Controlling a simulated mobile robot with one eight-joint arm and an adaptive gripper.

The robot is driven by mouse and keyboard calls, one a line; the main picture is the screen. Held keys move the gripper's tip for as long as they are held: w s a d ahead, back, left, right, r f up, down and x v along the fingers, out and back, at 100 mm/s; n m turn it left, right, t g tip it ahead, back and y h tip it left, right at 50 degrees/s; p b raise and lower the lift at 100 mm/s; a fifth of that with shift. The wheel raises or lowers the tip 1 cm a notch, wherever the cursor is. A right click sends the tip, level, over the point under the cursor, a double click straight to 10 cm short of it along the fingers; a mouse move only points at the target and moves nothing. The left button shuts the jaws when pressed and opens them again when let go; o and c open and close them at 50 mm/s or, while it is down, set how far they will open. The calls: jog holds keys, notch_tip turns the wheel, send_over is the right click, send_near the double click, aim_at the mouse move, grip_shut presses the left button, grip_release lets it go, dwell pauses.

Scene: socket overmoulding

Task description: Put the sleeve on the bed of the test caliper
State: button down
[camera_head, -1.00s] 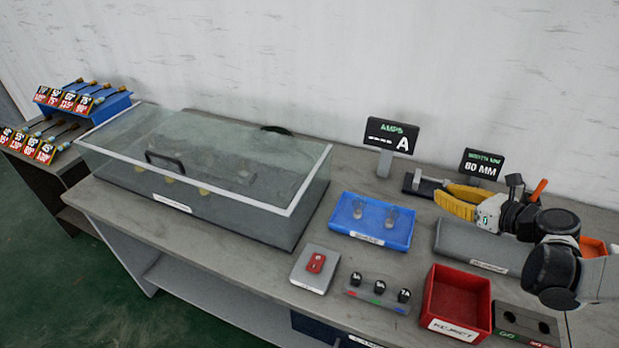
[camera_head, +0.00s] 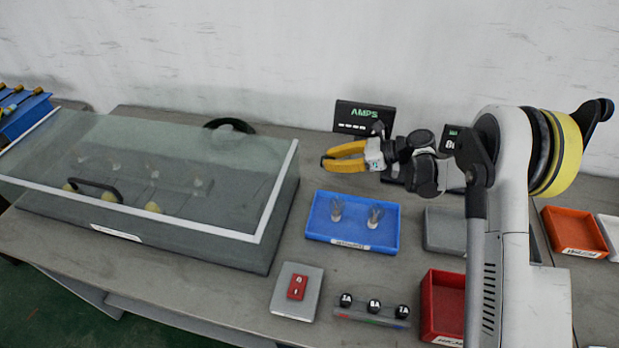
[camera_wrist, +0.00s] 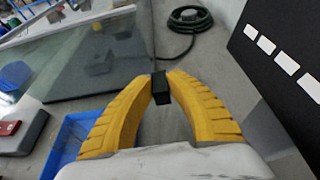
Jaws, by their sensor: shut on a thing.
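My gripper (camera_head: 326,160) has yellow fingers and is raised left of the ammeter display in the head view. In the wrist view my gripper (camera_wrist: 161,82) is shut on a small black block (camera_wrist: 160,90), which I take to be the sleeve; it sits between the fingertips, clear of other things. The head view does not show the block clearly. The test caliper's width display (camera_head: 450,139) stands behind and right of my gripper, partly covered by my arm. The caliper's bed is mostly hidden behind my gripper's wrist.
The ammeter display (camera_head: 364,117) stands close behind my gripper; its panel (camera_wrist: 285,60) fills the wrist view's right side. A blue tray (camera_head: 318,238) with two clear pieces lies in front. A glass-lidded case (camera_head: 270,240) is at left. A red bin (camera_head: 428,310) stands at front right.

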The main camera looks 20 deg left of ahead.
aim_at(316, 178)
jog(key=x, duration=0.2)
jog(key=f+b+x, duration=0.1)
jog(key=x, duration=0.1)
jog(key=shift+w+a+f, duration=0.1)
jog(key=shift+w+a, duration=0.05)
notch_tip(316, 178, down, 4)
jog(key=shift+r+b, duration=0.1)
jog(key=shift+b, duration=0.9)
jog(key=shift+r, duration=0.1)
jog(key=c, duration=1.8)
grip_release()
jog(key=shift+f, duration=0.25)
jog(key=o, duration=0.4)
jog(key=shift+r, duration=0.1)
jog(key=shift+r, duration=0.1)
